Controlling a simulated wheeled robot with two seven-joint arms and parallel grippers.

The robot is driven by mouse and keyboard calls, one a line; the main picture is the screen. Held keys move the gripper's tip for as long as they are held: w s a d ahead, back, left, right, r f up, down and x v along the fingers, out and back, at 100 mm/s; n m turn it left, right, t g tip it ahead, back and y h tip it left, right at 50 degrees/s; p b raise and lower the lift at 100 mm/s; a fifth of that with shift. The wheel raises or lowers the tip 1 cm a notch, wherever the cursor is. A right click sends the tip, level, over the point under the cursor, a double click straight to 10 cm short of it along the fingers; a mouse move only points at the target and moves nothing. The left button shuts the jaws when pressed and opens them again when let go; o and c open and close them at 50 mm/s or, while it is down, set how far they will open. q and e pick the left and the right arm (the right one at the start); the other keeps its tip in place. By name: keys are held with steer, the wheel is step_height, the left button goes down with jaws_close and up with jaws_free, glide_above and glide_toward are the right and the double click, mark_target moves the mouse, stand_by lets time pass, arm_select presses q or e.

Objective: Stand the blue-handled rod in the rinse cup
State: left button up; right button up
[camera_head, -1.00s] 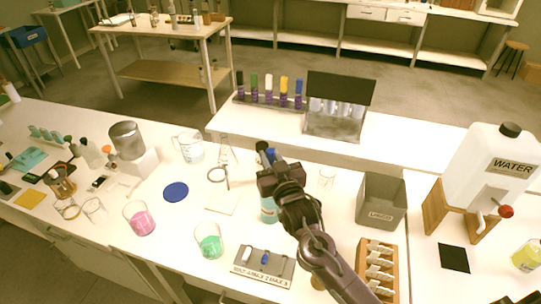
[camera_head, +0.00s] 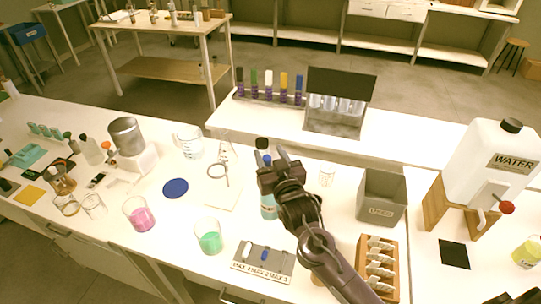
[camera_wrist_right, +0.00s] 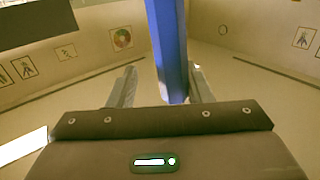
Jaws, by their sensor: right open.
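My right gripper (camera_head: 282,158) is over the middle of the bench, with its fingers apart; they also show in the right wrist view (camera_wrist_right: 162,88). A blue handle (camera_wrist_right: 166,45), likely the rod's, runs up between the spread fingers in that view. In the head view a small blue part (camera_head: 267,160) shows at the gripper's left side; the rest of the rod is hidden. A vessel with blue-green contents (camera_head: 268,207) stands just below the gripper, partly covered by it. I cannot tell whether it is the rinse cup or whether the rod touches it. My left gripper is out of view.
A green beaker (camera_head: 208,238) and a pink beaker (camera_head: 139,215) stand left of the arm. A grey labelled block (camera_head: 262,262) lies in front. A clear cup (camera_head: 327,175), a grey bin (camera_head: 382,197) and a wooden rack (camera_head: 377,262) are on the right. A raised shelf (camera_head: 420,148) runs behind.

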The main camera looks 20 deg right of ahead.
steer(key=s+b, duration=0.2)
steer(key=s, duration=0.5)
steer(key=shift+s, duration=0.4)
steer(key=shift+d, duration=0.1)
stand_by(0.5)
